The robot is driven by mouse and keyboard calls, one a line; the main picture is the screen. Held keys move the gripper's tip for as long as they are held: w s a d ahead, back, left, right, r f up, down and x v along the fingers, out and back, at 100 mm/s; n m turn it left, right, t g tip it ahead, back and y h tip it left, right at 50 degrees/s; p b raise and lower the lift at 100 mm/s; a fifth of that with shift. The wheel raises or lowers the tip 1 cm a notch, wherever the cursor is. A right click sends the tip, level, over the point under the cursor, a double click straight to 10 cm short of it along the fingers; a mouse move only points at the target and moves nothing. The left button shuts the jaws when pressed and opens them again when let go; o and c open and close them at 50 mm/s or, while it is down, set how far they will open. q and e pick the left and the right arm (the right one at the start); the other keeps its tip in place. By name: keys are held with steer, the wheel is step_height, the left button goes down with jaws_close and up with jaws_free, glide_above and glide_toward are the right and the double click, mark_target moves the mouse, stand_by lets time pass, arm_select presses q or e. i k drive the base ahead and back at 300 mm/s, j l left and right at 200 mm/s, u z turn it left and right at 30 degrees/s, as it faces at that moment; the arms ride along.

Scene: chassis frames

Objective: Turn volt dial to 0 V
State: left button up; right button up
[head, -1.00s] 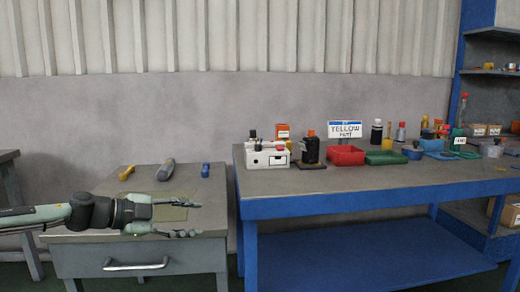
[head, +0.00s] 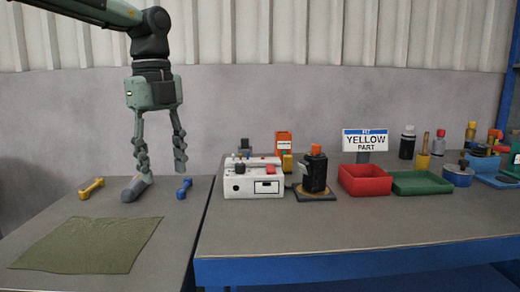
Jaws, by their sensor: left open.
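A white box (head: 238,187) with small knobs on top and a dark-framed panel on its front stands at the left end of the blue bench. No volt dial or 0 V mark can be made out at this size. My left gripper (head: 163,174) points down, open and empty, over the back of the grey table, left of the white box. One finger overlaps a grey-handled tool (head: 132,191) in the picture; I cannot tell if they touch. The other finger is above a blue tool (head: 184,188). My right gripper is not in view.
A yellow tool (head: 91,188) and a green cloth (head: 88,245) lie on the grey table. Right of the white box stand a black bottle-like item (head: 314,174), a red tray (head: 364,181), a green tray (head: 420,183) and a "YELLOW PART" sign (head: 365,140). The blue bench's front is clear.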

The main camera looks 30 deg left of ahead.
mark_target(239, 167)
steer(key=i, duration=0.95)
